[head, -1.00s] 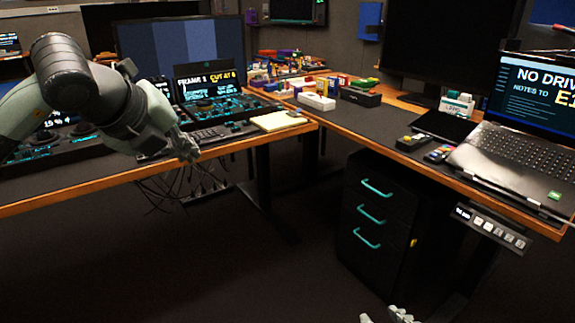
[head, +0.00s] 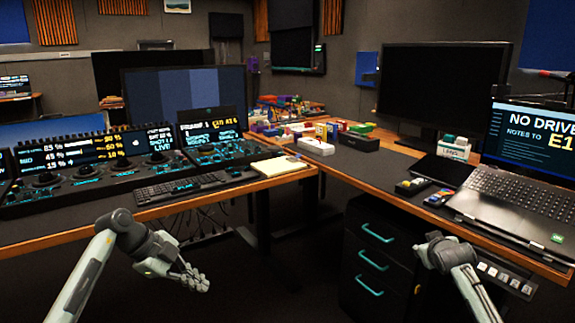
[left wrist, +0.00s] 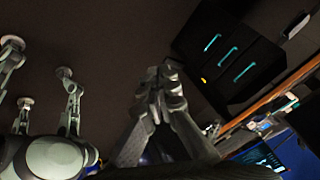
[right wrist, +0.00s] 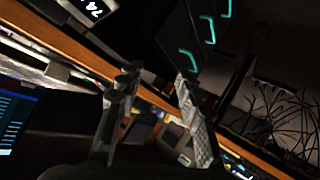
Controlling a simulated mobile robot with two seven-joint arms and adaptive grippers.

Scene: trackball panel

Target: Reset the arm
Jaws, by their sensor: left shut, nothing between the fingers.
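My left gripper (head: 194,278) hangs in front of the left desk's front edge, apart from the desk, its fingers pointing right and down. In the left wrist view its fingers (left wrist: 165,86) are closed together with nothing between them. My right arm shows at the lower right of the head view, in front of the drawer unit and right desk, its fingers hidden there. In the right wrist view the right gripper (right wrist: 158,85) has its two fingers spread apart and empty. The trackball panel (head: 85,172) sits on the left desk, clear of both grippers.
The left desk (head: 60,228) carries a keyboard (head: 180,187) and notepad (head: 279,166). The right desk holds a laptop (head: 515,200) and a large monitor (head: 440,90). A black drawer unit (head: 375,245) stands below it. Open floor lies between the arms.

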